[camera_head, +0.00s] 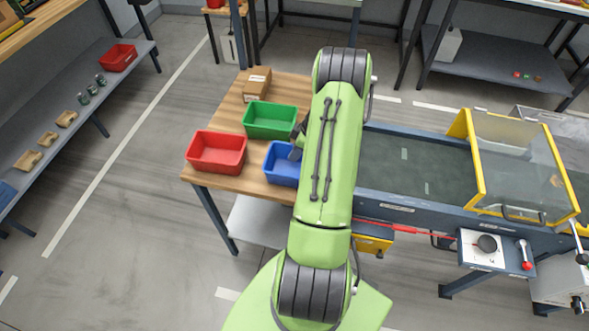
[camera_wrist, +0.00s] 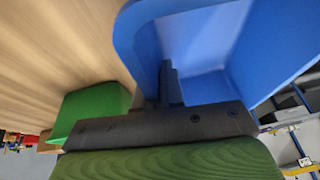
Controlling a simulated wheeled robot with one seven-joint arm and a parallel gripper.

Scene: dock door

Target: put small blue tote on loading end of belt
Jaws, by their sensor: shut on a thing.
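The small blue tote (camera_head: 281,165) is on the wooden table (camera_head: 228,107), at its front right, partly hidden behind my green arm. My gripper (camera_head: 298,140) is at the tote's back right rim, shut on it. In the wrist view the blue tote (camera_wrist: 215,45) fills the upper right, with my gripper's dark fingers (camera_wrist: 168,85) closed on its wall. I cannot tell whether the tote is lifted off the table. The belt (camera_head: 415,168) is dark green and runs to the right from beside the table; my arm hides its near left end.
A green tote (camera_head: 270,121) stands just behind the blue one, a red tote (camera_head: 216,153) to its left, and a cardboard box (camera_head: 257,84) at the back. A yellow-framed clear guard (camera_head: 520,165) covers the belt's right part. The visible belt before the guard is empty.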

